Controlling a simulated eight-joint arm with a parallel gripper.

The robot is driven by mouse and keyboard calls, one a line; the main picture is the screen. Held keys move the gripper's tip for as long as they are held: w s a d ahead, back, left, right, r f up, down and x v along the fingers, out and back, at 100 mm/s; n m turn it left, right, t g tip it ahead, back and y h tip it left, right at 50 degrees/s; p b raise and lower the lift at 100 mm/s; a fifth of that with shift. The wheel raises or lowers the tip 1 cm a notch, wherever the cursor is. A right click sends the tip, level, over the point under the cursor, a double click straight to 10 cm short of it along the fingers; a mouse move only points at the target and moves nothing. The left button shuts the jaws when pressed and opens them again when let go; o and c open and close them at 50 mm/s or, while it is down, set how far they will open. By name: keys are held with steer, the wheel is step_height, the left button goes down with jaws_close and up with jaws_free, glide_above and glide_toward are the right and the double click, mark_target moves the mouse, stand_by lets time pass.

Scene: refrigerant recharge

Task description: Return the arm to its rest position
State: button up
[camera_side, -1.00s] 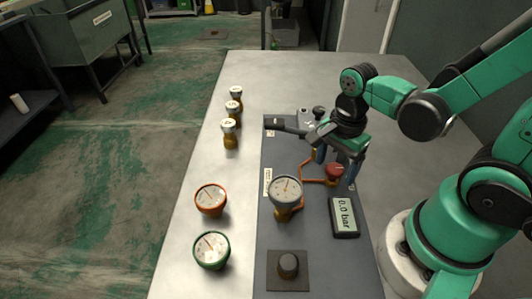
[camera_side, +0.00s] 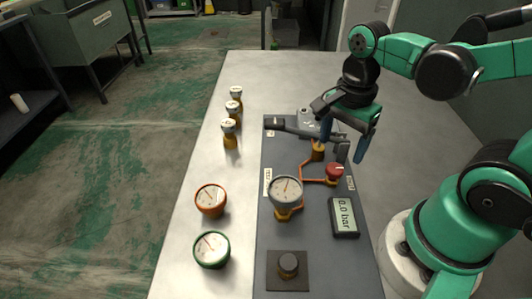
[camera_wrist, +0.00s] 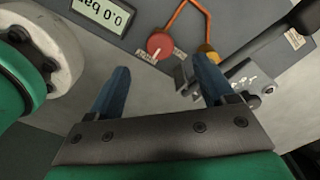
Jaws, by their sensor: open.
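My gripper (camera_side: 344,142) is in the side view above the right edge of the dark grey panel (camera_side: 288,238). Its two blue fingers point down and stand apart with nothing between them. In the wrist view, my gripper (camera_wrist: 162,82) also shows its fingers spread and empty. The red knob (camera_side: 335,170) lies below and in front of the gripper, apart from it. The red knob also shows in the wrist view (camera_wrist: 160,44), beyond the fingertips. A brass fitting (camera_side: 318,152) with an orange pipe stands just left of the fingers.
A dark clamp arm (camera_side: 290,125) is close left of the gripper. The table's far part is clear.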

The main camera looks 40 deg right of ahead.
steer(key=shift+w+a+r+n+t, duration=0.15)
steer(key=shift+w+n+t, duration=0.25)
steer(key=shift+n, duration=0.6)
steer(key=w+a+r+n+t, duration=0.1)
steer(key=w+r+n+t, duration=0.3)
steer(key=n, duration=1.2)
steer(key=shift+w+a+r+t, duration=0.2)
steer(key=shift+w+a+t, duration=0.3)
steer(key=shift+t, duration=0.7)
